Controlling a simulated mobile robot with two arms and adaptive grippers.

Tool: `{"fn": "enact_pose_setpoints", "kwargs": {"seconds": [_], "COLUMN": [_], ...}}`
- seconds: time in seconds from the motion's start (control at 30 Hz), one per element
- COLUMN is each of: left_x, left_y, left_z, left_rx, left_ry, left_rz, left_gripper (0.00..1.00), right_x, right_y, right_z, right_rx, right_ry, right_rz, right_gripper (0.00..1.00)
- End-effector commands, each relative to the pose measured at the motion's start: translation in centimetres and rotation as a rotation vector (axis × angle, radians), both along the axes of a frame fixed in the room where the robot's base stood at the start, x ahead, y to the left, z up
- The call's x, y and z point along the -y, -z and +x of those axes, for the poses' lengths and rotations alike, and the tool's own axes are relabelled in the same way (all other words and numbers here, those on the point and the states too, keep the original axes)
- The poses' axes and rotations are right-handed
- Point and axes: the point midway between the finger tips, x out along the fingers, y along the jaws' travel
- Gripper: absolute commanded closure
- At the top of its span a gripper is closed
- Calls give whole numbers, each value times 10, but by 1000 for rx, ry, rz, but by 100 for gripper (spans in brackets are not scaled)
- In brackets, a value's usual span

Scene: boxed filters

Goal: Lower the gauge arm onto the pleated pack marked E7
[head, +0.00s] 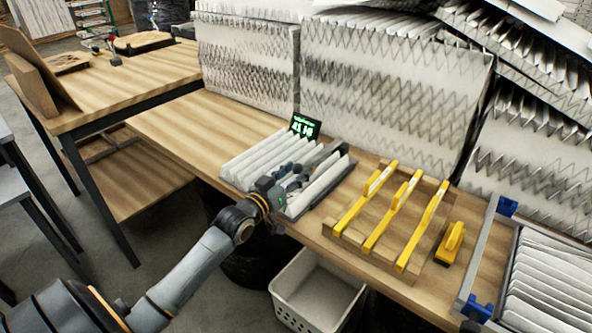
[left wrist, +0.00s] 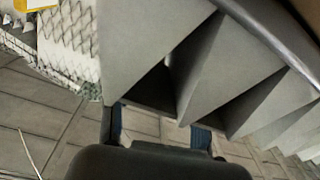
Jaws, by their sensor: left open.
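A pleated pack (head: 258,156) with white folds lies on the bench, with a small green-lit display (head: 305,126) at its back edge. A second part of white folds (head: 322,187) lies just to its right. No E7 mark is readable, and I cannot clearly pick out the gauge arm. My left gripper (head: 291,177) is open over the folds and hides part of them. In the left wrist view, pale pleats (left wrist: 150,60) fill the space beyond the fingers, and a curved grey bar (left wrist: 275,30) crosses the upper right. Contact cannot be told. My right gripper is not in view.
Yellow-handled tools (head: 385,218) lie on a wooden rack to the right, beside a small yellow block (head: 451,243). A blue-cornered frame (head: 487,256) stands at the far right. Large filters (head: 385,95) line the back. A white basket (head: 318,290) sits below the bench edge.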

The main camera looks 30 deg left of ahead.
Motion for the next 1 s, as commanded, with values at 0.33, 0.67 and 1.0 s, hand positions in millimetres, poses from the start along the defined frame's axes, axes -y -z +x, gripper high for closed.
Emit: {"fn": "enact_pose_setpoints", "kwargs": {"seconds": [0.33, 0.67, 1.0], "left_x": [1, 1, 0], "left_y": [0, 0, -11], "left_z": [4, 4, 5], "left_rx": [0, 0, -24], "left_ry": [1, 1, 1], "left_rz": [0, 0, 3], "left_gripper": [52, 100, 100], "right_x": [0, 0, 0], "right_y": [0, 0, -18], "right_z": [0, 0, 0], "right_rx": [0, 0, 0], "right_ry": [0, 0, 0], "right_rz": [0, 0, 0], "right_gripper": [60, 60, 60]}}
